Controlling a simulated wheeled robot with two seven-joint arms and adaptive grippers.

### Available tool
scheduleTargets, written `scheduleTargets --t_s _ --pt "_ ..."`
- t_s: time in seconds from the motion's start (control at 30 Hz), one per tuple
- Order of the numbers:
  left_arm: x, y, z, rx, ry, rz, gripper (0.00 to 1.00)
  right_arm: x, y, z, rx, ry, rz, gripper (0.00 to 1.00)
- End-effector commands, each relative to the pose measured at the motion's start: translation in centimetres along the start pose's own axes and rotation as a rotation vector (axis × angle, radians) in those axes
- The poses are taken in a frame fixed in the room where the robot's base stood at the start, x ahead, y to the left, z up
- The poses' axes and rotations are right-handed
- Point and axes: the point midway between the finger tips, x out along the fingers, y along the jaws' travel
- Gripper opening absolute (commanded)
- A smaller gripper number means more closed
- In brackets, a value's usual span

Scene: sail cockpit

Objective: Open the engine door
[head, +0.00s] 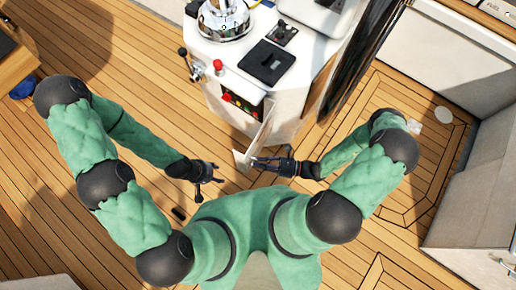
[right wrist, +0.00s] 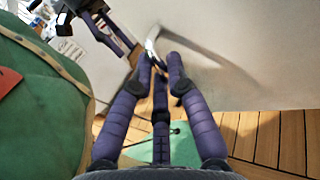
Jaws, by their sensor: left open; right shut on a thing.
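The engine door (head: 257,146) is a white panel low on the white pedestal. It stands swung out at an angle, with a dark compartment (head: 240,106) showing behind it. My right gripper (head: 256,162) is at the door's lower outer edge. In the right wrist view its purple fingers (right wrist: 155,82) are shut on a curved metal handle (right wrist: 152,42) on the white door face (right wrist: 245,50). The fingers partly hide where they meet the handle. My left gripper (head: 217,172) is open and empty, left of the door and apart from it.
The pedestal (head: 300,75) carries a compass dome (head: 223,18), a lever (head: 190,66) and a black panel (head: 267,61). A dark wheel (head: 360,55) stands at its right. A small dark object (head: 179,214) lies on the planked floor. The floor at left is mostly clear.

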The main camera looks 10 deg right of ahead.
Motion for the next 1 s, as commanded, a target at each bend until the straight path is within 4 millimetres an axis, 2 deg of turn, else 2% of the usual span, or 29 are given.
scheduleTargets --t_s 0.03,0.27,0.3,0.73,0.87,1.0 --pt "0.0 0.0 0.0 0.000 0.000 0.000 0.55 -0.3 -0.7 0.1 -0.007 0.001 -0.012 0.00" --pt "0.0 0.0 0.0 0.000 0.000 0.000 0.55 -0.4 -0.9 0.1 -0.009 0.002 -0.015 0.00" --pt "0.0 0.0 0.0 0.000 0.000 0.000 0.55 -0.4 -0.9 0.1 -0.009 0.002 -0.015 0.27" --pt "0.0 0.0 0.0 0.000 0.000 0.000 0.55 -1.0 -1.0 0.1 -0.010 0.003 -0.017 0.27" --pt "0.0 0.0 0.0 0.000 0.000 0.000 0.55 -2.7 -1.1 0.0 -0.010 0.005 -0.021 0.27" --pt "0.0 0.0 0.0 0.000 0.000 0.000 0.55 -5.4 -0.9 0.0 -0.010 0.006 -0.020 0.27"
